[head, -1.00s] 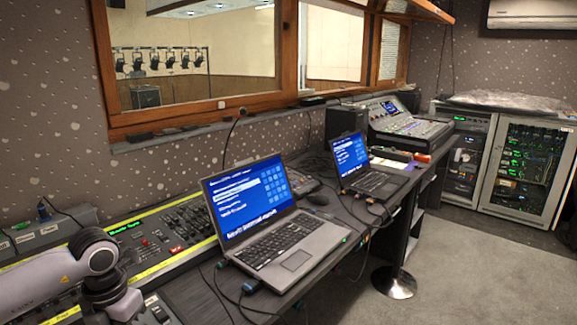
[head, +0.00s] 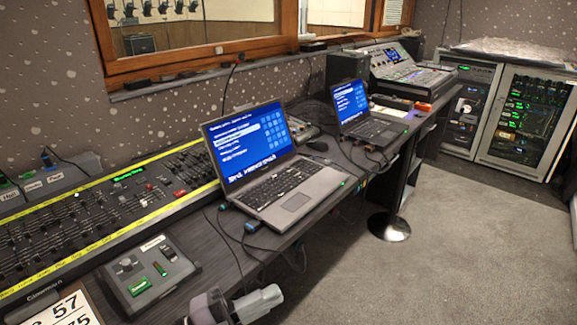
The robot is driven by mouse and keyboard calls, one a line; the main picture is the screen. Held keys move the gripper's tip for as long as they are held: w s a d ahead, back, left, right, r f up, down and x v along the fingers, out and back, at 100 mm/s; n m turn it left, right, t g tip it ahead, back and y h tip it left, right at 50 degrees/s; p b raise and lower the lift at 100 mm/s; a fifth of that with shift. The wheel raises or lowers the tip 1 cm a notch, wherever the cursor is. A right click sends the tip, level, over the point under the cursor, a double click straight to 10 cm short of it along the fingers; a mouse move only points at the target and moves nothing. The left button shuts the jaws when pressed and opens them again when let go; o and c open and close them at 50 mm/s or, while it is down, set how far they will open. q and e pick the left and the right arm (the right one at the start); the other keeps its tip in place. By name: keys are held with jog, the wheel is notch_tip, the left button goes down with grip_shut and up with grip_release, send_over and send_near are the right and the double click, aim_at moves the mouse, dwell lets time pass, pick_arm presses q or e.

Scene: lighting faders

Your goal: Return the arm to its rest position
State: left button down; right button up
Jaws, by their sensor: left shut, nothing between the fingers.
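My left gripper (head: 262,302) shows at the bottom edge of the head view, in front of the desk's front edge and below the small control box. It is shut, with nothing held in it. Only its end shows; the rest of the arm is cut off by the frame. The lighting fader console (head: 90,222), edged with yellow tape, lies on the desk at the left, clear of the gripper. My right gripper is not in view.
A round-based stand (head: 389,227) is on the floor. The carpet (head: 460,270) at right is clear.

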pick_arm(q)
jog(key=a+f+n+t+y, duration=0.7)
jog(key=a+f+n+y, duration=0.35)
jog(key=n, duration=0.55)
jog(key=s+a+f+n+g+y, duration=0.2)
jog(key=s+a+f+n, duration=0.1)
jog(key=s+f, duration=0.2)
jog(key=s+a+f+n+g+y, duration=0.3)
jog(key=s+f+n, duration=0.1)
jog(key=s+f, duration=0.2)
jog(key=shift+s+f, duration=0.3)
jog(key=shift+s, duration=0.1)
jog(key=shift+w+y, duration=0.1)
jog(key=shift+y, duration=0.15)
